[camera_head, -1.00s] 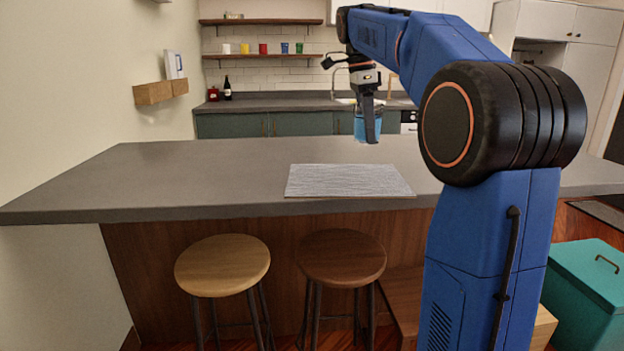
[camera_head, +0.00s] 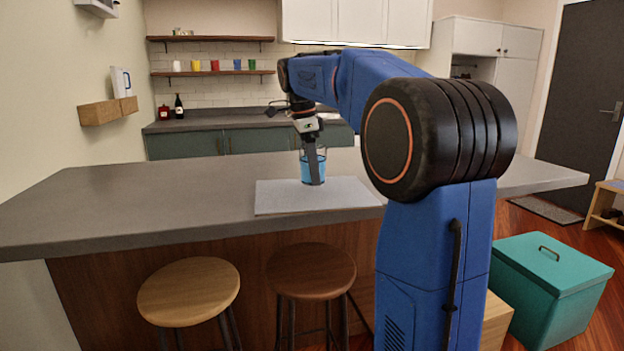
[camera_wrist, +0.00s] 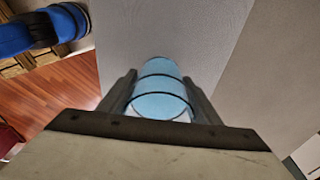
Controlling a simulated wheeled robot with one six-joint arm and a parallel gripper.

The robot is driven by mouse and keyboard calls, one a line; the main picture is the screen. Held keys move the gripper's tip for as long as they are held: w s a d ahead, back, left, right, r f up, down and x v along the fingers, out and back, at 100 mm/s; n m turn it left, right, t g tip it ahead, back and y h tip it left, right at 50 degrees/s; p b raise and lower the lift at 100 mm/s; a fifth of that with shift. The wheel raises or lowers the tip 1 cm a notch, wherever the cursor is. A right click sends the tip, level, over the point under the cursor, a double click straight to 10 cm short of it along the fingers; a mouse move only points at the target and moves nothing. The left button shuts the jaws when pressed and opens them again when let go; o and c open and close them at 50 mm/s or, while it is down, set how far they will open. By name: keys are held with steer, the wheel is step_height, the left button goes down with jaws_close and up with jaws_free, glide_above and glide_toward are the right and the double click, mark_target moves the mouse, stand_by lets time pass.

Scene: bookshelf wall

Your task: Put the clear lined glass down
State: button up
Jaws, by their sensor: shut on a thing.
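The clear lined glass (camera_head: 322,172) is tinted blue in the head view, with dark rings around it. In the wrist view the glass (camera_wrist: 160,100) stands between my two fingers, rings visible. My gripper (camera_head: 314,172) points down and is shut on its sides. The glass looks upright, over the back part of the grey placemat (camera_head: 285,200) on the counter. One finger hides part of the glass in the head view. I cannot tell whether its base touches the mat.
The grey counter (camera_head: 130,205) is clear left of the mat. Two stools, one light (camera_head: 190,292) and one dark (camera_head: 311,270), stand in front. A teal bin (camera_head: 552,285) is at the right. Shelves with coloured cups (camera_head: 215,66) are far behind.

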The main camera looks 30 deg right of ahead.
steer(key=shift+f, duration=1.25)
steer(key=o, duration=1.4)
steer(key=shift+f, duration=0.1)
steer(key=r, duration=0.4)
steer(key=a+r, duration=0.1)
steer(key=r, duration=0.7)
steer(key=shift+w+a, duration=0.3)
steer(key=shift+w, duration=0.05)
